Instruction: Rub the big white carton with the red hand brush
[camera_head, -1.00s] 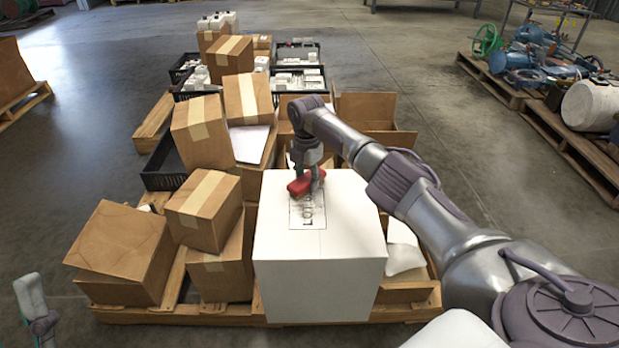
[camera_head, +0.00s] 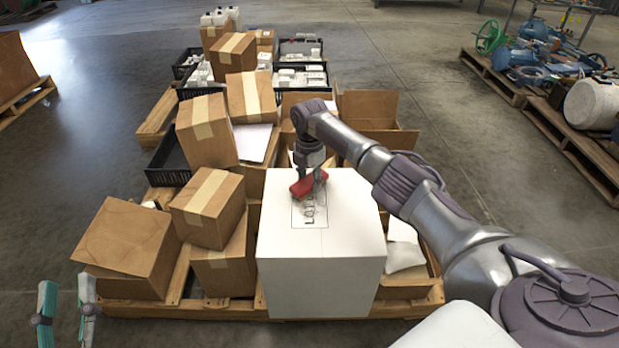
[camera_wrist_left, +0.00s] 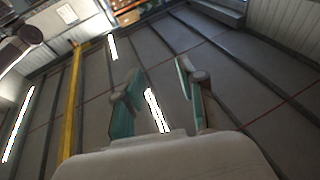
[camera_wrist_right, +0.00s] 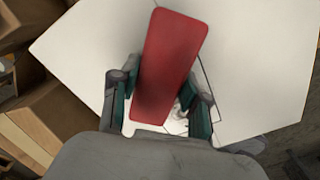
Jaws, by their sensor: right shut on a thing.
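The big white carton (camera_head: 320,265) stands on the pallet in the middle of the head view, with a printed label frame on its top. The red hand brush (camera_head: 309,184) is at the carton's top face, over the label's far part. My right gripper (camera_head: 316,176) is shut on the brush from above. In the right wrist view the brush (camera_wrist_right: 172,62) lies between the fingers (camera_wrist_right: 158,108) above the white top (camera_wrist_right: 255,60); its underside is hidden. My left gripper (camera_head: 66,300) is open and empty at the lower left; its fingers (camera_wrist_left: 155,95) stand apart in the left wrist view.
Brown cartons (camera_head: 207,208) are stacked left of the white carton. An open brown carton (camera_head: 372,115) and black crates (camera_head: 300,75) lie behind it. The wooden pallet (camera_head: 220,309) carries the load. Another pallet (camera_head: 575,140) with machine parts is at right.

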